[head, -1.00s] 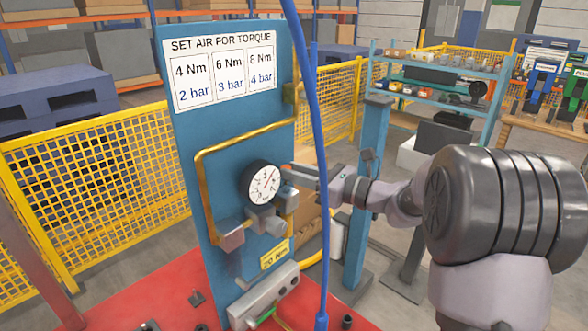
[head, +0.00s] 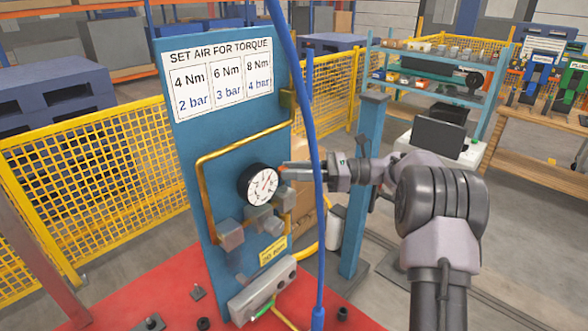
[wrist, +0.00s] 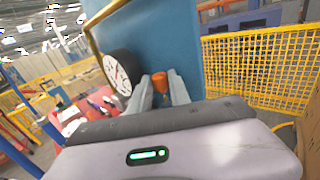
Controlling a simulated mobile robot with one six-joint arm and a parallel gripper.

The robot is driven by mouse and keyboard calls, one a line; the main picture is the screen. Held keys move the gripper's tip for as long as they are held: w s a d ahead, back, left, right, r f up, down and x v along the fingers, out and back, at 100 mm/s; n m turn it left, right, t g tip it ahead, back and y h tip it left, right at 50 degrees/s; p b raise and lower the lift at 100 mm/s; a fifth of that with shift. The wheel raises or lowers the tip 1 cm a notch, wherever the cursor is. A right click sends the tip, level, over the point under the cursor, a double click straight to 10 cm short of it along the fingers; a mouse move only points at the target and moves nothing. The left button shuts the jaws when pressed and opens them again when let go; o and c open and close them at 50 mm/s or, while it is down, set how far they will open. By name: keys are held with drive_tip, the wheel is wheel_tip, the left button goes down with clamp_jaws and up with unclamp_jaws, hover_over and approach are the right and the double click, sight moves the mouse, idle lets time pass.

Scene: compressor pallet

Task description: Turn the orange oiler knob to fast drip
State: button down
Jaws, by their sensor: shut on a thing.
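The orange oiler knob (wrist: 160,82) shows in the wrist view between my two fingers, beside the blue panel. My gripper (wrist: 159,88) is shut on it, with one grey finger on each side. In the head view my gripper (head: 290,168) reaches in from the right, just right of the round pressure gauge (head: 259,185). The knob is mostly hidden there by the fingers, and its drip setting cannot be read. The gauge also shows at the left of my fingers in the wrist view (wrist: 117,72).
A blue hose (head: 309,120) hangs in front of my wrist in the head view. Brass pipe (head: 204,185) and grey fittings (head: 230,234) are on the blue panel (head: 190,140), below its torque sign. A blue post (head: 363,190) stands behind my wrist.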

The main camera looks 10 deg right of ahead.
idle(0.3)
drive_tip(key=c, duration=1.5)
unclamp_jaws()
drive_tip(key=p+v, duration=0.3)
drive_tip(key=v, duration=1.4)
drive_tip(key=shift+d, duration=0.2)
drive_tip(key=shift+o, duration=0.5)
drive_tip(key=shift+s, duration=0.1)
